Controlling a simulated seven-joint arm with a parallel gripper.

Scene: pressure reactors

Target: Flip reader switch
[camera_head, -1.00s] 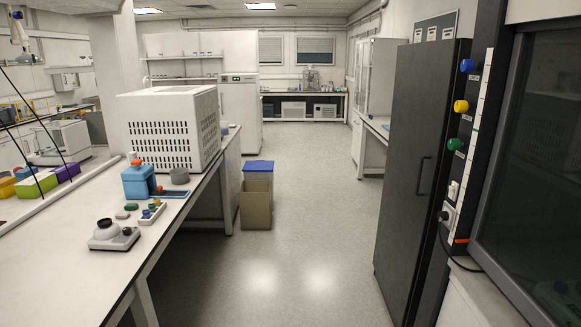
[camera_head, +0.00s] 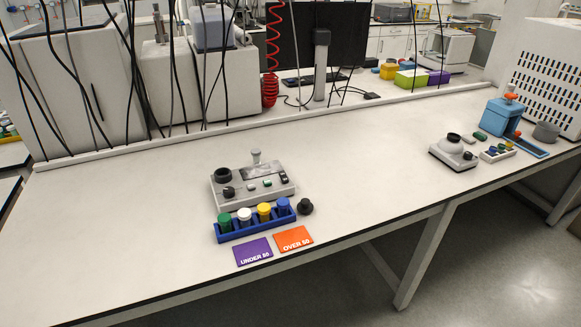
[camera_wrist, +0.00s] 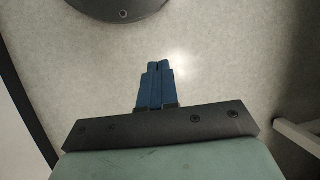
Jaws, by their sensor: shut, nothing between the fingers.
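A grey device (camera_head: 252,184), which looks like the reader, sits on the white bench in the head view. It has a dark round well, small buttons, a dark display strip and a pale knob standing at its back. A small black switch-like part (camera_head: 285,178) is on its right side; its position is too small to tell. My gripper (camera_wrist: 158,66) shows only in the wrist view, with its blue fingers shut together and empty. It is over pale floor, away from the bench objects.
A blue rack (camera_head: 228,238) with several coloured-cap vials stands in front of the device, with a black knob-like piece (camera_head: 305,206) beside it. Purple (camera_head: 253,251) and orange (camera_head: 293,238) cards lie near the edge. Another grey instrument (camera_head: 453,151) stands right. The bench between is clear.

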